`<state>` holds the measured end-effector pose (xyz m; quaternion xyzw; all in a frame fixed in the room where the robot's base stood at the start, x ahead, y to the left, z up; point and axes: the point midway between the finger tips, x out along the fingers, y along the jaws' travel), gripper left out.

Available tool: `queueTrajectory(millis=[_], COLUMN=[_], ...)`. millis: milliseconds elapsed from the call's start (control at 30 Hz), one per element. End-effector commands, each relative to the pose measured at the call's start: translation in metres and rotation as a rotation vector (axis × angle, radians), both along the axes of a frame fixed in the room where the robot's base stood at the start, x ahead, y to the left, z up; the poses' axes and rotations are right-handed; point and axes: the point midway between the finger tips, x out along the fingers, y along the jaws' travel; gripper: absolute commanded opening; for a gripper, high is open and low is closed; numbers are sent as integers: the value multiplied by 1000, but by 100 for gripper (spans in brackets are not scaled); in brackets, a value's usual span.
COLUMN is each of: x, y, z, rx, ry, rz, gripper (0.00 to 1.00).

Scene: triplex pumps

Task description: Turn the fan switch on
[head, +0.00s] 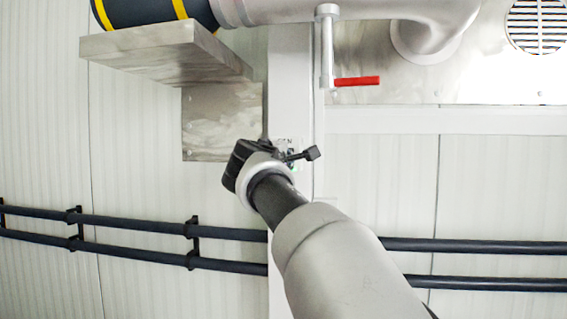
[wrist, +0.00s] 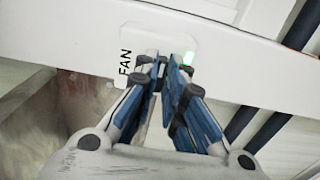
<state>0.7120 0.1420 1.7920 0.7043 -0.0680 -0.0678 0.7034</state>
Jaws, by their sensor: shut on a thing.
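The fan switch plate (wrist: 172,42) is on a white beam in the wrist view, with the black word FAN on its left and a small green light (wrist: 189,57) on its right. My gripper (wrist: 163,72) has its blue-padded fingertips close together at the plate, shut on the switch. The switch's own lever or knob is hidden between and behind the fingertips, so its position cannot be told. In the head view, the plate (head: 291,146) shows only partly beside my dark wrist, at the white post.
A red-handled valve (head: 357,81) hangs on a pipe above. A metal bracket (head: 222,120) stands out from the wall to the upper left. Two black horizontal rails (head: 130,221) run along the wall behind my arm.

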Motion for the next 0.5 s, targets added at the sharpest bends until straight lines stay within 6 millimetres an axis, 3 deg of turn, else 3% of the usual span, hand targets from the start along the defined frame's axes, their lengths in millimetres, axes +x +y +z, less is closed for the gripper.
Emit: queueTrajectory(millis=[467, 500], x=[0, 0], y=[0, 0], z=[0, 0], rx=[18, 18], ry=[-3, -3], rz=[-1, -1], gripper=[0, 11])
